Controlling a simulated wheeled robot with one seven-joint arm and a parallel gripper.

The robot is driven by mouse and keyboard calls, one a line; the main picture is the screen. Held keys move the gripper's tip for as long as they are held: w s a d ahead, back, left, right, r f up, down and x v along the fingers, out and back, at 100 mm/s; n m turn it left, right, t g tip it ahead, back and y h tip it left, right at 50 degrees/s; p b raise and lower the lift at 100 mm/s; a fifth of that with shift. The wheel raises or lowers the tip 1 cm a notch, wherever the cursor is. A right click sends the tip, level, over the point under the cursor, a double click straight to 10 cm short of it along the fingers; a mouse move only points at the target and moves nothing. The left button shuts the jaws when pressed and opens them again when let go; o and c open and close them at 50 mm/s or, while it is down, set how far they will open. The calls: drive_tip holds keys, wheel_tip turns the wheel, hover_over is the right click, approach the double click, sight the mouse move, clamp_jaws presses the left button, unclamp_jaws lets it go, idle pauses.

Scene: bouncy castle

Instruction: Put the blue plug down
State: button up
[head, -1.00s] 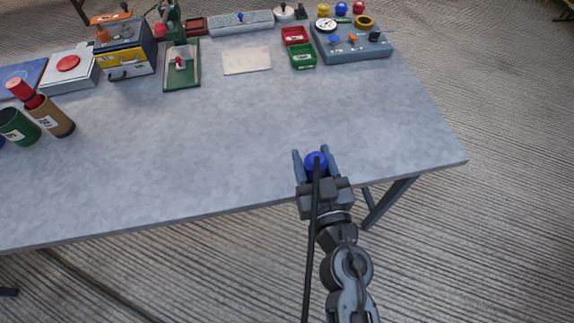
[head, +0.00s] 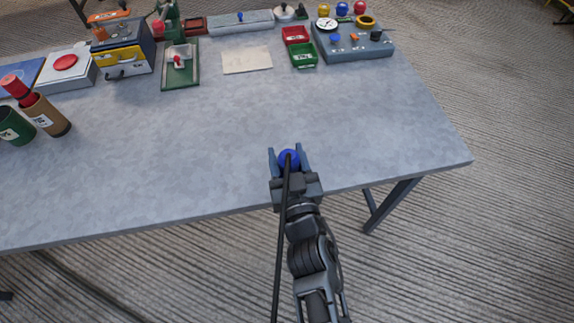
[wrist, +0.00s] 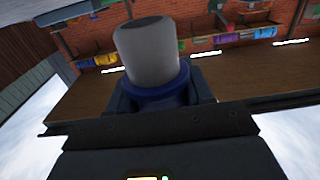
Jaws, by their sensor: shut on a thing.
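The blue plug (head: 289,160) is between the fingers of my gripper (head: 288,155), which is shut on it. In the head view they are over the front part of the grey table (head: 190,150). A dark cable or rod runs from the plug down the picture alongside my arm. In the wrist view the plug (wrist: 155,95) shows a blue collar and a grey-white cylinder between my fingers. I cannot tell how high it is above the tabletop.
The table's middle and right are bare. Along the back are a pale plate (head: 246,60), a red bin (head: 295,35), a green bin (head: 303,56) and a blue-grey panel (head: 355,50).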

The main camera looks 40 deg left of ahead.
drive_tip(key=shift+f+b, duration=0.95)
drive_tip(key=shift+f, duration=0.6)
drive_tip(key=shift+f, duration=0.15)
drive_tip(key=o, duration=1.1)
drive_tip(key=shift+r, duration=0.25)
drive_tip(key=p+v, duration=0.1)
drive_tip(key=v, duration=1.1)
drive_tip(key=shift+f, duration=0.15)
drive_tip(key=shift+d, duration=0.1)
